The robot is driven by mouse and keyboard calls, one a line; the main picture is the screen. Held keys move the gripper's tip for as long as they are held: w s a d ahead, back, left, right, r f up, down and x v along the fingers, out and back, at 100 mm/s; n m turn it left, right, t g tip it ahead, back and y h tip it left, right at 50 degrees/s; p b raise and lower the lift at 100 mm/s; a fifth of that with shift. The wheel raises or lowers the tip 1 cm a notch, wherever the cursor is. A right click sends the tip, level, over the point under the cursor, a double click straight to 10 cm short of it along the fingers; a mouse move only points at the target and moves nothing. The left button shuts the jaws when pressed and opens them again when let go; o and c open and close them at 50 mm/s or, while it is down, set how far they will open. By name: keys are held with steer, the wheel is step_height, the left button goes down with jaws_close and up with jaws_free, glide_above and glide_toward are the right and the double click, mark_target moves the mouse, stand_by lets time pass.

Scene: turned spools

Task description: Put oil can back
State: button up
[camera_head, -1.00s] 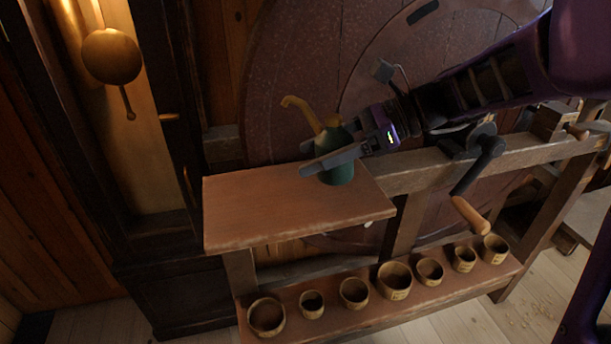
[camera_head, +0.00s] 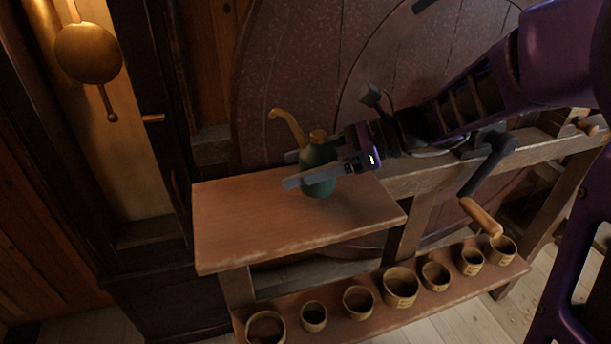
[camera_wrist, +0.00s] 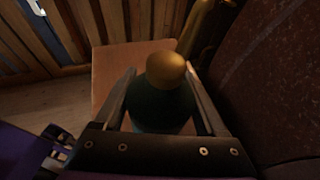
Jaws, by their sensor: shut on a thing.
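The oil can (camera_head: 318,182) has a green body, a brass cap and a curved brass spout. It is upright at the back right part of the wooden shelf (camera_head: 240,225); I cannot tell whether its base touches the board. My gripper (camera_head: 292,170) reaches in from the right and is shut on the can's body, one finger on each side. In the wrist view the oil can (camera_wrist: 163,98) sits between the two fingers (camera_wrist: 163,85), seen from above with its brass cap toward the camera. The fingers hide part of the body.
A lower shelf holds a row of several wooden cups (camera_head: 400,287). A large round reddish wheel (camera_head: 300,75) stands close behind the can. A crank with a wooden handle (camera_head: 481,217) is at the right. A brass pendulum (camera_head: 88,52) hangs at the left. The shelf's front left is bare.

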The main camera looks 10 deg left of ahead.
steer(key=shift+f, duration=1.2)
steer(key=shift+f, duration=0.1)
steer(key=o, duration=1.5)
steer(key=shift+c, duration=0.2)
steer(key=p+v, duration=0.1)
steer(key=v, duration=1.1)
